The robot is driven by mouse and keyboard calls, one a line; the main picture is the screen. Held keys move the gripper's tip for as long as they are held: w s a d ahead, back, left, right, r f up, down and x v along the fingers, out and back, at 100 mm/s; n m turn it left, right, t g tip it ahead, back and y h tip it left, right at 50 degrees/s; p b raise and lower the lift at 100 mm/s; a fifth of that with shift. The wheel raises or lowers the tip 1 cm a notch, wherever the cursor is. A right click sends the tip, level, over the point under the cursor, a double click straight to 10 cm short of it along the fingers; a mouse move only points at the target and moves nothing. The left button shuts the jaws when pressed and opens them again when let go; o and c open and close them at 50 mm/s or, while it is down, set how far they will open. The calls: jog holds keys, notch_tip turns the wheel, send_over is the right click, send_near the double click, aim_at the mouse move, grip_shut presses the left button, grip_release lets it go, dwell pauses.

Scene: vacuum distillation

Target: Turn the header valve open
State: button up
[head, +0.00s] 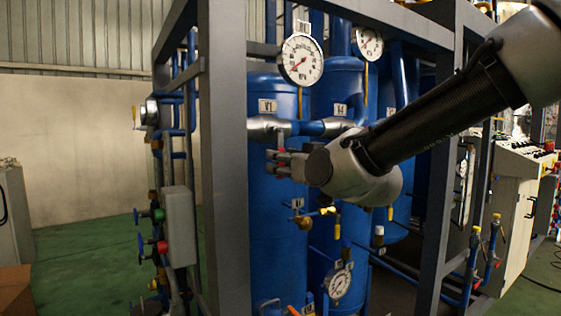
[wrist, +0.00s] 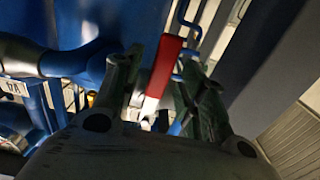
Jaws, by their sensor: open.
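The valve handle is a red lever (wrist: 163,65) with a bare metal lower part, seen in the middle of the wrist view. My gripper (wrist: 162,80) is open, with one dark finger to each side of the red lever. I cannot tell whether either finger touches it. In the head view my gripper (head: 285,163) reaches left in front of the blue tank (head: 275,220), just below a silver pipe fitting (head: 266,128). Small red patches show at the fingers there, and the handle cannot be made out clearly. The valve body is mostly hidden.
A grey frame post (head: 226,160) stands left of my gripper. A pressure gauge (head: 301,59) sits above it, and a yellow-handled valve (head: 327,211) is below. A grey box with green and red knobs (head: 180,225) is outside the post.

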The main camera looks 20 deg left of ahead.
jog(key=shift+x, duration=0.9)
grip_shut()
